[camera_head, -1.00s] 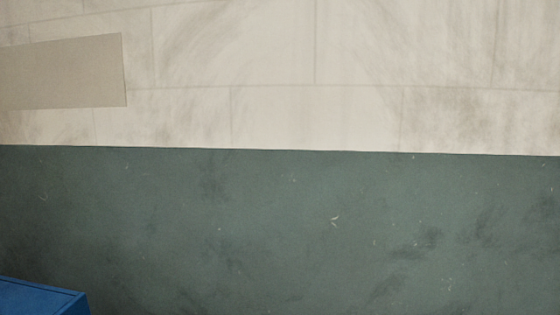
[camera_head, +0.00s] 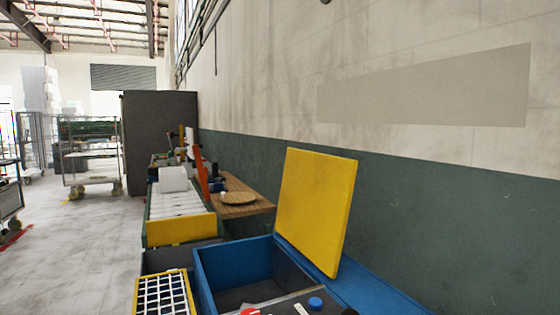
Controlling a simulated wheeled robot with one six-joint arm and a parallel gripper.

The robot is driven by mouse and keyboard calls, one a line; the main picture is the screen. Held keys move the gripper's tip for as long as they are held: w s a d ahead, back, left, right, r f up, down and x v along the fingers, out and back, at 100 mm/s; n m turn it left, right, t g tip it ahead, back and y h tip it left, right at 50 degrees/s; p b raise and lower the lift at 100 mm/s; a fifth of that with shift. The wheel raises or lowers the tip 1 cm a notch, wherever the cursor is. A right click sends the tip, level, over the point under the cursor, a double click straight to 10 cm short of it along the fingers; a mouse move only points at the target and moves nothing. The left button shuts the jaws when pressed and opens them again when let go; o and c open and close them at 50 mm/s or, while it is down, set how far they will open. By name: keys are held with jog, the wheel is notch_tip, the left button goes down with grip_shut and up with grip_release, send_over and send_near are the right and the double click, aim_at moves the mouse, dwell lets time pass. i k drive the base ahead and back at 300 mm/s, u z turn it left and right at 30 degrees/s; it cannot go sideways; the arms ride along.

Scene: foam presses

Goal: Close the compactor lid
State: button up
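The compactor (camera_head: 207,285) is a blue box with an open top and a dark inside, at the lower middle of the head view. Its yellow lid (camera_head: 315,205) stands up, hinged at the side near the wall and leaning slightly back. A red knob and a blue button (camera_head: 315,304) show on a panel at the near edge, cut off by the frame. My gripper is not in view.
A wall, pale above and green below, runs along the right. A yellow-framed white grid (camera_head: 163,296) lies left of the compactor.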

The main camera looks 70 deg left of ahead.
aim_at(317, 189)
jog(key=u, duration=0.05)
jog(key=i, duration=1.6)
jog(key=u, duration=3.65)
jog(key=i, duration=0.5)
jog(key=u, duration=0.05)
